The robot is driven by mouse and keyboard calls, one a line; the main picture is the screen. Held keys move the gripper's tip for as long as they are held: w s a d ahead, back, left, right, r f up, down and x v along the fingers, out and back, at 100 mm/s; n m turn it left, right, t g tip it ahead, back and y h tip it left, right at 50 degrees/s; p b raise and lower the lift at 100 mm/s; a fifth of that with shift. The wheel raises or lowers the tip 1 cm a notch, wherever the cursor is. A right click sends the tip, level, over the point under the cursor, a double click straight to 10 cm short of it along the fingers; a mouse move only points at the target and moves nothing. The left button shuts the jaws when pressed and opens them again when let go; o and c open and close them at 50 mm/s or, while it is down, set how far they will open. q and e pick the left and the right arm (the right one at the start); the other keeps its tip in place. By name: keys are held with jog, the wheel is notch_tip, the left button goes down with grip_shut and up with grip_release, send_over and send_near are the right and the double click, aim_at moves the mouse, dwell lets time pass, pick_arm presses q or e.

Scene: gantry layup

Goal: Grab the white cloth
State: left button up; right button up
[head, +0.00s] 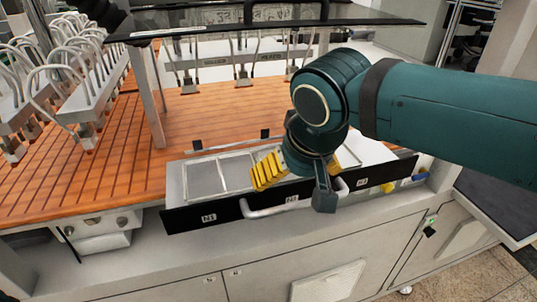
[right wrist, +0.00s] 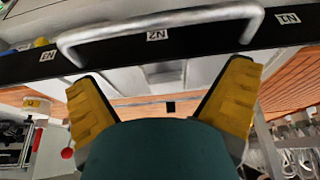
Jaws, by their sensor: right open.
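A plain white sheet, which looks like the white cloth (head: 368,152), lies flat in the right part of a shallow drawer tray (head: 176,185). My arm and gripper hide part of it. My right gripper (head: 302,168) is over the middle of the tray, its yellow fingers spread and empty. In the right wrist view the open fingers (right wrist: 160,88) frame a pale surface in the tray; I cannot tell whether it is the cloth. My left gripper is not in view.
The tray's black front strip (head: 228,210) carries labels and a metal handle (head: 268,209), close to my right gripper. Framed grey-white panels (head: 204,178) lie in the tray's left part. Behind is an orange slatted table (head: 215,120) under a gantry (head: 270,27) with hanging tools.

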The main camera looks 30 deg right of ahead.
jog(key=w, duration=0.3)
jog(key=w+d, duration=0.1)
jog(key=w, duration=0.2)
jog(key=w+d, duration=0.1)
jog(key=w, duration=0.1)
jog(key=shift+w, duration=0.4)
jog(key=shift+w+b+x, duration=0.15)
jog(key=shift+b+x, duration=0.05)
jog(key=shift+x, duration=1.15)
jog(key=shift+w+b+x, duration=0.2)
jog(key=shift+x, duration=1.15)
jog(key=shift+d+r, duration=0.15)
jog(key=c, duration=1)
